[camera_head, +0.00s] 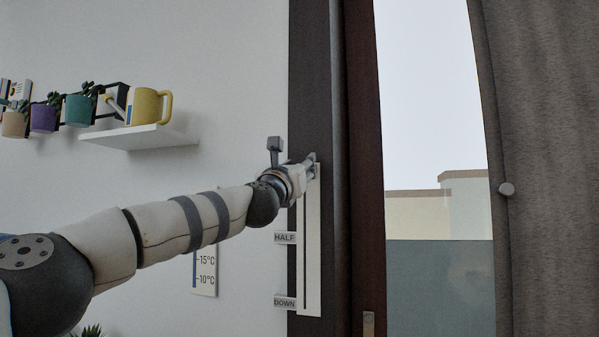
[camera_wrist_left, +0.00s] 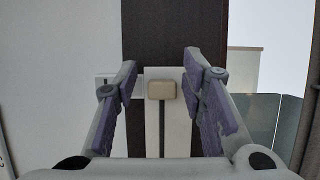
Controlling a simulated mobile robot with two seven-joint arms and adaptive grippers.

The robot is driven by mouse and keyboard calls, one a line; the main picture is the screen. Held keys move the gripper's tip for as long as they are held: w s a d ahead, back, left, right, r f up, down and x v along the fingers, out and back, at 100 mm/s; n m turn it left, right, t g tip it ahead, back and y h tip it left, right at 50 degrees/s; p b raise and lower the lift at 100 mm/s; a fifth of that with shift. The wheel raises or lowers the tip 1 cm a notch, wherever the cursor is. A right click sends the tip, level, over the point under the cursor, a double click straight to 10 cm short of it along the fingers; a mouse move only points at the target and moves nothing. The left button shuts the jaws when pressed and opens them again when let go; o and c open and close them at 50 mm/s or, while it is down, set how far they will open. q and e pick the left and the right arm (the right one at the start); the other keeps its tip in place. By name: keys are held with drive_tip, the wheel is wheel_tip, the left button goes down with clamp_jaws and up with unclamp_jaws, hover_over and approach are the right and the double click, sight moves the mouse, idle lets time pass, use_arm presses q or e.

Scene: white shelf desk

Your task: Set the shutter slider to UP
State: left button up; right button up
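The shutter slider's white panel (camera_head: 312,260) is fixed on the dark window frame, with a vertical slot and the labels HALF (camera_head: 285,238) and DOWN (camera_head: 285,302) on its left. Its beige knob (camera_wrist_left: 162,90) is near the panel's top in the left wrist view, with the slot running below it. A pale tab (camera_wrist_left: 106,80) beside that end is partly behind a finger; its text is unreadable. My left gripper (camera_head: 312,162) is at the panel's upper end. In the wrist view its fingers (camera_wrist_left: 160,76) are open on both sides of the knob, with gaps. My right gripper is out of view.
A thermometer (camera_head: 205,270) hangs below my left arm. A curtain (camera_head: 540,150) and the window are right of the frame.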

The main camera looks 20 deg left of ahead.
use_arm(q)
drive_tip(key=shift+w+d+f, duration=0.1)
drive_tip(key=shift+f, duration=0.2)
drive_tip(key=v, duration=1.2)
drive_tip(key=shift+r, duration=0.1)
